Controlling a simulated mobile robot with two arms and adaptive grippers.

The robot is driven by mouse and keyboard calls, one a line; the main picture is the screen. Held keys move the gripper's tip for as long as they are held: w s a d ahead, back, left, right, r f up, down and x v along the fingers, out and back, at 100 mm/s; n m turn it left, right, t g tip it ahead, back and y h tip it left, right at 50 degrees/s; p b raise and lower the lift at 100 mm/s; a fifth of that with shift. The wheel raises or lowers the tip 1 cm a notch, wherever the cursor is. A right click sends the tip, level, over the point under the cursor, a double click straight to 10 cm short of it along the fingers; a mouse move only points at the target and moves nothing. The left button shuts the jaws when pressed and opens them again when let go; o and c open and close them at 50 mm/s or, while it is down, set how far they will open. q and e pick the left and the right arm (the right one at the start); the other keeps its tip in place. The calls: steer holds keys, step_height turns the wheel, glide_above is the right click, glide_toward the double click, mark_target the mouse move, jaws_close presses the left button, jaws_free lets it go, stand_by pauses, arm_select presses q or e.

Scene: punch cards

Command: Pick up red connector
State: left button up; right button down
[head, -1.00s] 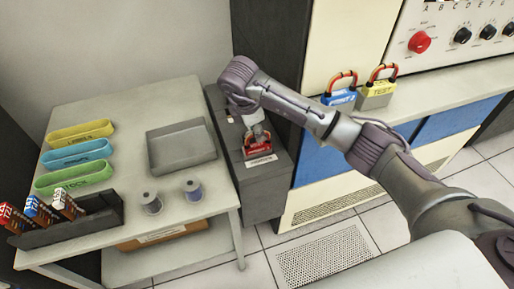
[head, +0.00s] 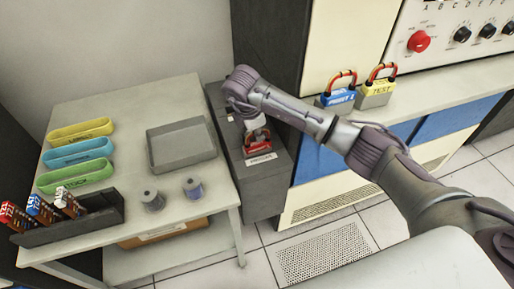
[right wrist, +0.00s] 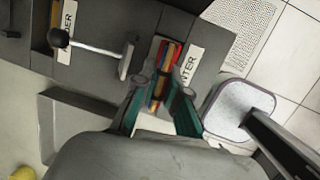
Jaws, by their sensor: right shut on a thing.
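The red connector (head: 258,144) with its looped cables sits at the label on top of the dark grey cabinet, left of the cream panel. My right gripper (head: 252,126) reaches down onto it from above. In the right wrist view the fingers (right wrist: 160,95) are closed around the bundled cables of the red connector (right wrist: 168,50), whose red edge shows beyond the fingertips. The connector still appears to be at the cabinet top. The wrist partly hides it. My left gripper is not in view.
A blue connector (head: 337,98) and a yellow one (head: 377,88) stand on the ledge at right. The table at left holds a grey tray (head: 181,146), coloured bins (head: 79,153), two spools and a dark rack (head: 75,222). A lever (right wrist: 95,50) stands beside the connector.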

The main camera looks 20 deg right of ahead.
steer(key=shift+w+r, duration=0.15)
steer(key=shift+r, duration=0.4)
step_height(320, 180, up, 9)
steer(key=shift+r+b, duration=0.1)
steer(key=shift+b, duration=0.8)
steer(key=shift+r+p, duration=2.35)
steer(key=shift+r, duration=0.6)
